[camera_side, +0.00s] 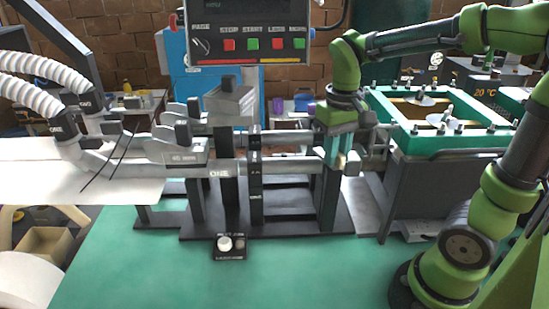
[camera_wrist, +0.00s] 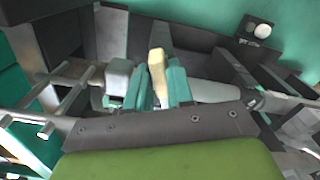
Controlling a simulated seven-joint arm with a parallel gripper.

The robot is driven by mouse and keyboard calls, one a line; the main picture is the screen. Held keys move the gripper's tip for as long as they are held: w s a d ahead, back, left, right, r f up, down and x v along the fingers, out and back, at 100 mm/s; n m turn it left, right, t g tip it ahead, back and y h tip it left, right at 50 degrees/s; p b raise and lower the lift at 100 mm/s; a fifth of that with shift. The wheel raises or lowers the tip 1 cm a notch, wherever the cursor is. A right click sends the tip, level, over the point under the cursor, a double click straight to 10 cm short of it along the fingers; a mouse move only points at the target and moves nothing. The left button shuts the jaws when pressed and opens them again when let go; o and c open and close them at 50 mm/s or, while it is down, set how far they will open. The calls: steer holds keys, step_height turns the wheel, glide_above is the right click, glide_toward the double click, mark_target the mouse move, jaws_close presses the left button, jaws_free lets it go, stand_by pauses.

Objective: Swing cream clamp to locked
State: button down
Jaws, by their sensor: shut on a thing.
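The cream clamp (camera_wrist: 157,68) shows in the wrist view as a narrow, pale lever between two teal fingers. My gripper (camera_wrist: 158,88) is shut on it. In the side view my gripper (camera_side: 343,155) points down at the right end of the grey tube assembly (camera_side: 225,169), over the dark stand. The clamp is mostly hidden by the fingers there, and I cannot make out its angle. A grey rounded block (camera_wrist: 118,78) sits just left of the fingers in the wrist view, and a grey tube (camera_wrist: 212,92) runs to their right.
A small black box with a white knob (camera_side: 225,245) lies on the green table in front of the stand. A teal-framed vat (camera_side: 440,140) stands close on the right. A button panel (camera_side: 250,35) hangs behind. White hoses (camera_side: 40,70) come in at left.

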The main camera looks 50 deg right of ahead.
steer(key=m, duration=0.4)
stand_by(0.4)
steer(key=c, duration=1.2)
jaws_free()
steer(key=shift+o, duration=0.2)
steer(key=shift+r, duration=0.15)
steer(key=shift+r, duration=3.4)
